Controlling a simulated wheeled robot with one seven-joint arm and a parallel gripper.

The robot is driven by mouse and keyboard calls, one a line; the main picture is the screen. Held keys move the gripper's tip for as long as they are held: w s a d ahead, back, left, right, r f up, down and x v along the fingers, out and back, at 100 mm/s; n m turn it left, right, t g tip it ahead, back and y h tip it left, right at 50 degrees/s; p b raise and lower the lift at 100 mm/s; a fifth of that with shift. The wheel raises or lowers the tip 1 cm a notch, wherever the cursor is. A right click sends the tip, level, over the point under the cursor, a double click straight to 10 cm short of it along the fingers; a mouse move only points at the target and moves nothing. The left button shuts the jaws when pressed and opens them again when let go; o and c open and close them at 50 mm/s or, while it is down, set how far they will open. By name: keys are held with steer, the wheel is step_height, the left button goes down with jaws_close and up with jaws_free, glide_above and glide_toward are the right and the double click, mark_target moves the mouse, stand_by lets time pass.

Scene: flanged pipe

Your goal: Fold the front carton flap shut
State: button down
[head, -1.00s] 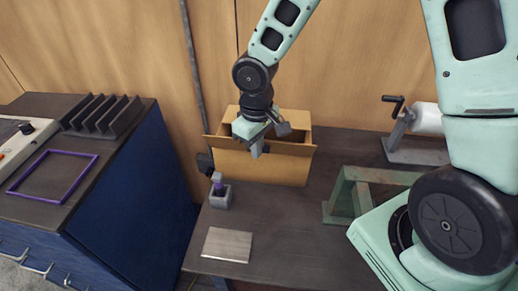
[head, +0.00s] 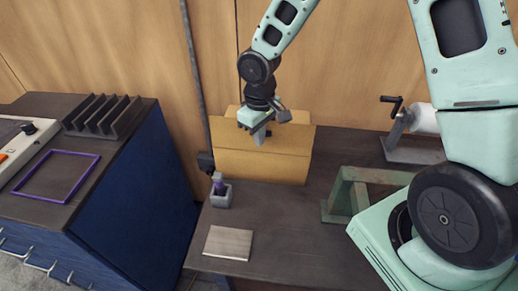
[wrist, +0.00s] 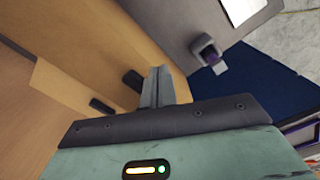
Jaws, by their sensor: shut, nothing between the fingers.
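The brown cardboard carton (head: 262,168) stands on the dark bench against the wooden wall. Its front flap (head: 225,134) rises from the front top edge and hides the carton's opening in the head view; its exact tilt is hard to tell. My gripper (head: 260,139) is shut and empty, pointing down, and overlaps the flap's middle in the head view. I cannot tell whether it touches the flap. In the wrist view the closed fingers (wrist: 158,86) show beside plain cardboard (wrist: 65,85) at the left.
A grey holder with a purple item (head: 220,192) stands left of the carton, with a metal plate (head: 228,242) nearer. A green frame (head: 345,195) and a cranked roll stand (head: 410,140) are at right. The bench between plate and green frame is clear.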

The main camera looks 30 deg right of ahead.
steer(key=shift+w+d+p, duration=0.3)
steer(key=shift+w+d, duration=0.25)
steer(key=shift+w, duration=0.25)
steer(key=shift+w+d+p, duration=0.3)
steer(key=shift+w+d, duration=0.25)
steer(key=shift+w, duration=0.25)
steer(key=shift+r+p, duration=3.25)
steer(key=shift+r, duration=0.8)
